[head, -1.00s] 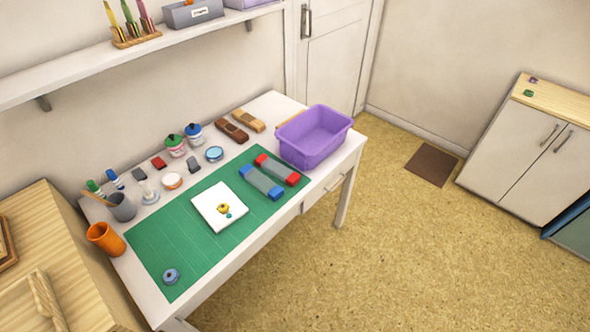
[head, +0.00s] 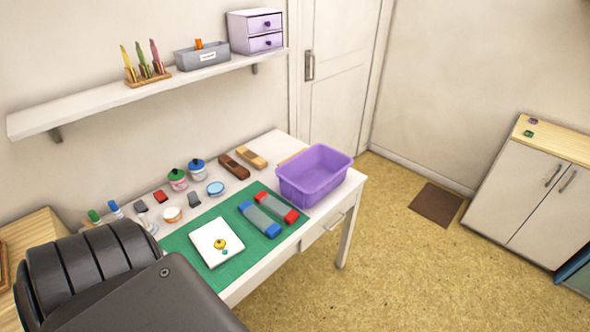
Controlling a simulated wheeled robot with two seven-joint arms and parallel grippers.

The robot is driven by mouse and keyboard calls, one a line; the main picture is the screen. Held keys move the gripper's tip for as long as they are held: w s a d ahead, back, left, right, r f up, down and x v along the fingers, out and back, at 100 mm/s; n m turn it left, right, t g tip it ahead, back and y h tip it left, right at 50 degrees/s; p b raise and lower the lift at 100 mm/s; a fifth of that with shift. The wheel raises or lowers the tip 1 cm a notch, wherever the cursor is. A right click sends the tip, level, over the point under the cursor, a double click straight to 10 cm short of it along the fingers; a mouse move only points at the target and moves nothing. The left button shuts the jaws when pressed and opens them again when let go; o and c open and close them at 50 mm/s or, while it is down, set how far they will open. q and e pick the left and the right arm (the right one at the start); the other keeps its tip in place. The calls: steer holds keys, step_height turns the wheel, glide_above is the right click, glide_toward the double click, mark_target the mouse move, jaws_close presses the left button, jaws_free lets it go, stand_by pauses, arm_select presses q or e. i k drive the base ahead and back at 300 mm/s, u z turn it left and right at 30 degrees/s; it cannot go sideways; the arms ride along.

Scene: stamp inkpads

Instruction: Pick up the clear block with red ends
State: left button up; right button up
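The clear block with red ends (head: 277,208) lies on the green mat (head: 184,239) near the mat's right end. A similar clear block with blue ends (head: 259,218) lies beside it, on its left and slightly nearer. Neither of my grippers shows in the head view. A dark part of my own arm fills the lower left corner and hides the mat's left part.
A purple bin (head: 314,176) stands on the white table's right end, close behind the red-ended block. A white pad (head: 216,242) with a small yellow thing (head: 220,243) lies on the mat. Ink bottles (head: 177,180) and brown blocks (head: 234,166) line the back.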

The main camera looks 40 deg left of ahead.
mark_target(284, 212)
steer(key=u, duration=0.05)
steer(key=i, duration=3.85)
steer(key=u, duration=3.9)
